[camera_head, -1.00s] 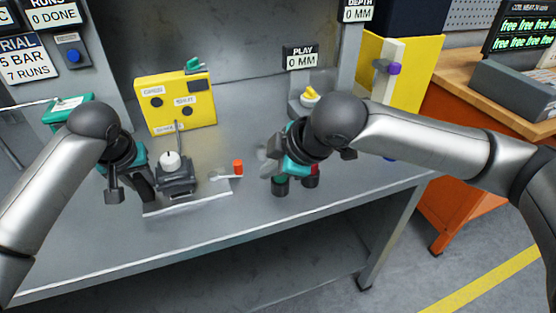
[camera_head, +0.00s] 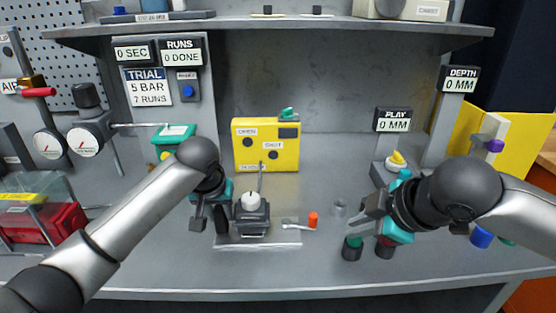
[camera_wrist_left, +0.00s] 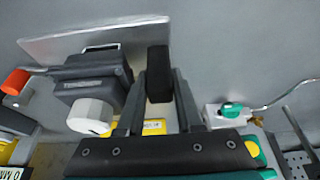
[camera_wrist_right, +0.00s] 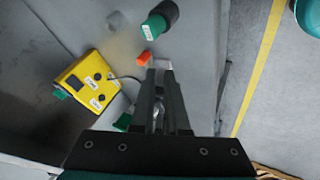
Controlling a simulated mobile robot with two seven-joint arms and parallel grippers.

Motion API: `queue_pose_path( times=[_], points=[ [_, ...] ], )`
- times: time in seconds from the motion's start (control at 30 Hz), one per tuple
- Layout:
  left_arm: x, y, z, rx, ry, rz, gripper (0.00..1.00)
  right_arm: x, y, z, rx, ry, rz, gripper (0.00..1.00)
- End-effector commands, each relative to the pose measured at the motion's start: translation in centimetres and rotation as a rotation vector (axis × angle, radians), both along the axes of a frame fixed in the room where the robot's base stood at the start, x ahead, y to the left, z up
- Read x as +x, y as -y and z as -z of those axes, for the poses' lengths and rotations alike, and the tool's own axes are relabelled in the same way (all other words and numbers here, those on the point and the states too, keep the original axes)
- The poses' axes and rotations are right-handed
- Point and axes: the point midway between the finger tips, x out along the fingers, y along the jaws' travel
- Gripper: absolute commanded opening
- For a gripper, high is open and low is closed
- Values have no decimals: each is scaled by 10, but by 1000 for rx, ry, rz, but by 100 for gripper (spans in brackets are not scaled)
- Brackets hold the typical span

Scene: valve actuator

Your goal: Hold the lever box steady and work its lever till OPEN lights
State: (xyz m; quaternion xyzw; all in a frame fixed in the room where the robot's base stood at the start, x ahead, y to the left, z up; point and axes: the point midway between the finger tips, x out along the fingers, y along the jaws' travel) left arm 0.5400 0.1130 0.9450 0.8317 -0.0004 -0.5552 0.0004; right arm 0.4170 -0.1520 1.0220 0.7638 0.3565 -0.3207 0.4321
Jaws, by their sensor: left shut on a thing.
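The lever box (camera_head: 252,216) is a dark block with a white round knob on top, standing on a pale plate (camera_head: 265,240). An orange-tipped lever (camera_head: 313,220) lies at its right; how they join is unclear. A yellow box (camera_head: 265,160) behind carries the OPEN and SHUT lamps, both dark. My left gripper (camera_head: 215,215) is at the lever box's left. In the left wrist view it (camera_wrist_left: 158,98) is shut on a black upright block (camera_wrist_left: 158,72) beside the box. My right gripper (camera_head: 372,212) is right of the lever, apart from it; its fingertips (camera_wrist_right: 160,72) look close together.
Dark pots with green (camera_head: 354,243) and red tops stand below my right gripper. A PLAY display post (camera_head: 393,122) is behind it. A shelf (camera_head: 270,27) crosses above. Gauges (camera_head: 85,140) are at left. The bench front is mostly clear.

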Motion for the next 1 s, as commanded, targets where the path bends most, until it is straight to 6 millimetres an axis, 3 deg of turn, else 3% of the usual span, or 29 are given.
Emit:
queue_pose_path(
  times=[0.07,0.37,1.0],
  points=[
    [-1,0,3,1,-7,0,0,1,-1,0,-19,12,-32,22],
    [-1,0,3,1,-7,0,0,10,-9,0,-220,145,-374,56],
    [-1,0,3,1,-7,1,0,32,-16,2,-782,519,-1211,57]
  ],
)
